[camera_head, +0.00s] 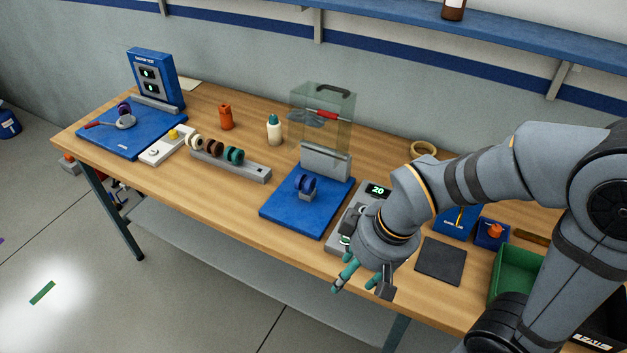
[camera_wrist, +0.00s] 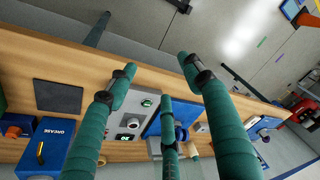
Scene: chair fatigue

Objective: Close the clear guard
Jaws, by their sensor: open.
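The clear guard (camera_head: 341,104) is a see-through box with a dark handle on top. In the head view it stands raised, above and behind the blue base plate (camera_head: 333,217) of the middle fixture. A dark blue roller (camera_head: 306,184) sits uncovered on a small grey block on that plate. My gripper (camera_head: 360,285) has teal fingers. It is open and empty, at the table's front edge, to the right of and nearer than the fixture. In the wrist view its fingers (camera_wrist: 156,78) are spread over the table edge. I cannot make out the guard clearly there.
A grey control box with a green "20" display (camera_head: 378,190) stands right of the fixture, partly behind my arm. A dark mat (camera_head: 440,261) and a green bin (camera_head: 513,272) lie further right. A roller rack (camera_head: 230,163) and white bottle (camera_head: 274,130) stand left.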

